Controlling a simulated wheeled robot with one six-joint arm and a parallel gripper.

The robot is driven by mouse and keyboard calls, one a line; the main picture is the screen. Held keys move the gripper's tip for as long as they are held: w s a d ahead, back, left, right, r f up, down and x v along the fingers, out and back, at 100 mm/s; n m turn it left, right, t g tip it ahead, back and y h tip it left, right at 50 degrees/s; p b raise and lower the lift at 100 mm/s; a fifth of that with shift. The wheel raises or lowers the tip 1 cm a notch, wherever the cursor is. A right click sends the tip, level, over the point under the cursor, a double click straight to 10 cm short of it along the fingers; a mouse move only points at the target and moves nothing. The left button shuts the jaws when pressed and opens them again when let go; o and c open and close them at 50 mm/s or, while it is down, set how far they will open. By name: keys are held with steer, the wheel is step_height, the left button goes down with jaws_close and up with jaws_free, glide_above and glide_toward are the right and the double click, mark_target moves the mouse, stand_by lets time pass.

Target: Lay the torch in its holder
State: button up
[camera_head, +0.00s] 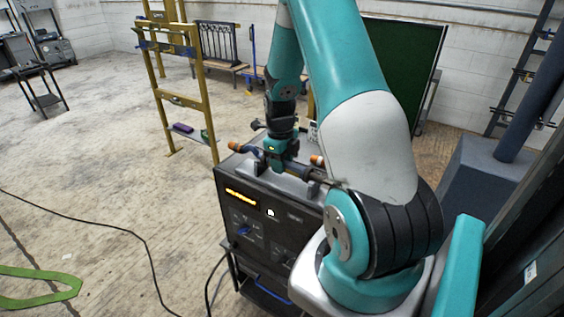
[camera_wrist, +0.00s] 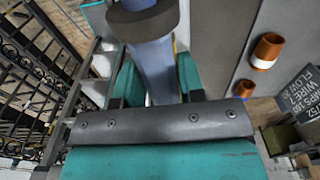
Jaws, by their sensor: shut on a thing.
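My gripper (camera_head: 277,157) is shut on the torch, just above the top of the dark welding machine (camera_head: 268,213). The torch has a blue-grey handle (camera_wrist: 152,62) with a dark collar across it in the wrist view, held between the two teal fingers (camera_wrist: 160,82). In the head view its dark body (camera_head: 312,174) runs right and slightly down from the gripper.
A yellow frame (camera_head: 185,80) stands behind left. A black cable (camera_head: 120,230) crosses the floor. A green screen (camera_head: 405,60) stands behind the arm.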

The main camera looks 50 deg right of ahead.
steer(key=shift+f+b, duration=0.4)
steer(key=shift+f, duration=0.25)
steer(key=o, duration=1.1)
steer(key=shift+r, duration=0.1)
steer(key=r+b, duration=0.1)
steer(key=r, duration=0.4)
steer(key=r+b, duration=0.1)
steer(key=r, duration=0.5)
steer(key=r+b, duration=0.1)
steer(key=r, duration=0.5)
steer(key=shift+w+r+b, duration=0.15)
steer(key=shift+w+b, duration=0.15)
